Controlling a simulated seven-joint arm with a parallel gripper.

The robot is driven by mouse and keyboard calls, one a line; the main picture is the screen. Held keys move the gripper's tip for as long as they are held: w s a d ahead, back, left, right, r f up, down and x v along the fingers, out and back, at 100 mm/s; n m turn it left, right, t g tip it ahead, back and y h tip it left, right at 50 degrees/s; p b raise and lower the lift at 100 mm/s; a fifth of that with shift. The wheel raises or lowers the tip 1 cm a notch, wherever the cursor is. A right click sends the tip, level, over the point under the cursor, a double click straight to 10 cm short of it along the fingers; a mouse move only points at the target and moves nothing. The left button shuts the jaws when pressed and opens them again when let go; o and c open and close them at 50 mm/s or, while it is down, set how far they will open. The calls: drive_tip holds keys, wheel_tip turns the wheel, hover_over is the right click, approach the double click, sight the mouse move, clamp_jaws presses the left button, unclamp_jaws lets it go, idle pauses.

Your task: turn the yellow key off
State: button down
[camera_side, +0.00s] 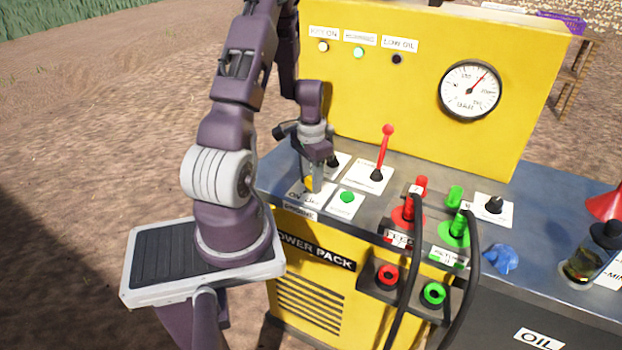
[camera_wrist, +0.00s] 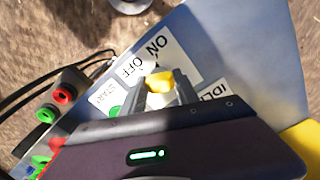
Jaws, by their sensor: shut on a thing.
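The yellow key (camera_side: 308,183) sits on a white ON/OFF plate (camera_side: 296,198) at the left end of the power pack's top panel. My gripper (camera_side: 315,187) points down over it, with its fingers at the key. In the wrist view the yellow key (camera_wrist: 158,82) is between the two fingers of my gripper (camera_wrist: 160,88), which is shut on it. The ON and OFF words (camera_wrist: 145,55) show beyond the fingertips. The fingers hide part of the key, and I cannot tell which word it points to.
A green start button (camera_side: 347,197) is just right of the key. A red lever (camera_side: 384,150) stands upright behind it. Red connectors (camera_side: 406,212) and green connectors (camera_side: 455,228) with black hoses are further right. The yellow gauge panel (camera_side: 420,75) rises behind.

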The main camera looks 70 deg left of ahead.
drive_tip(key=n, duration=0.5)
drive_tip(key=shift+n, duration=0.4)
drive_tip(key=n, duration=0.5)
drive_tip(key=shift+w+n, duration=0.1)
drive_tip(key=shift+n, duration=0.2)
drive_tip(key=c, duration=0.9)
unclamp_jaws()
drive_tip(key=shift+r, duration=0.1)
wheel_tip(320, 180, up, 7)
